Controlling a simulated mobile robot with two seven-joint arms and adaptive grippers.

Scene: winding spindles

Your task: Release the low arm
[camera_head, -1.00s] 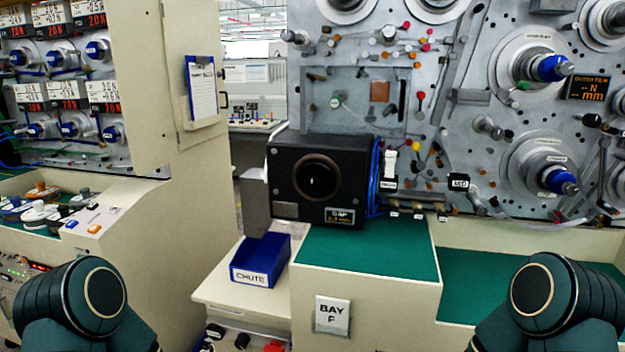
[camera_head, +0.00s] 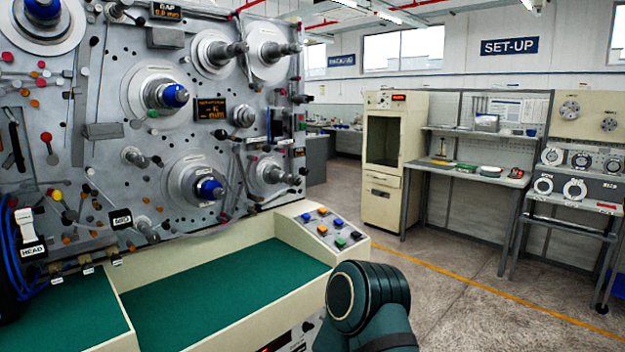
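The winding machine's grey panel (camera_head: 100,165) fills the left of the head view. A lower spindle (camera_head: 208,188) with a blue tip sticks out of a round plate. An upper blue-tipped spindle (camera_head: 172,96) sits above it. Thin dark levers and rods stand around the spindles. I cannot tell for sure which one is the low arm, or whether it is latched. Neither gripper is in view. Only a dark green joint of my own right arm shows at the bottom centre, apart from the panel.
A green-topped ledge (camera_head: 215,305) runs below the panel. A cream console (camera_head: 335,235) with coloured buttons stands at its right end. A cream cabinet (camera_head: 395,165) and a bench (camera_head: 465,172) stand further back. The floor (camera_head: 470,290) between is clear.

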